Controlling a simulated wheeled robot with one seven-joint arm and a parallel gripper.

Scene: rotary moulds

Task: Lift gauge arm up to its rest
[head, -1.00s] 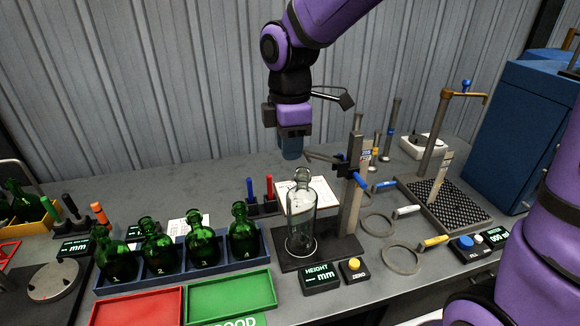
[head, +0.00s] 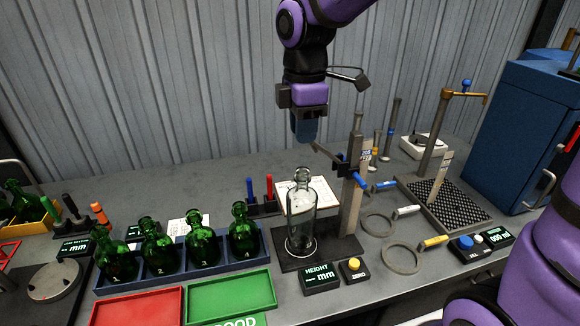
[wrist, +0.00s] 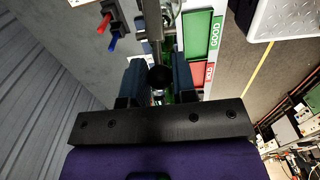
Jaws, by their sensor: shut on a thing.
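The height gauge has an upright post (head: 350,210) on a dark base, with a blue clamp partway up. Its dark gauge arm (head: 327,152) slopes up and left from the clamp, its free end above the mouth of a clear bottle (head: 301,220). The bottle stands upright on the base, apart from the arm. My gripper (head: 305,138) points down at the arm's free end and is shut on it. In the wrist view a round dark knob (wrist: 160,77) sits between my fingers. The fingers partly hide the arm's end.
Several green bottles stand in a blue rack (head: 180,273) at left, behind a red tray (head: 137,306) and a green tray (head: 231,292). A height display (head: 320,279) stands in front of the gauge. Ring gauges (head: 402,258) and a perforated plate (head: 447,205) lie at right.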

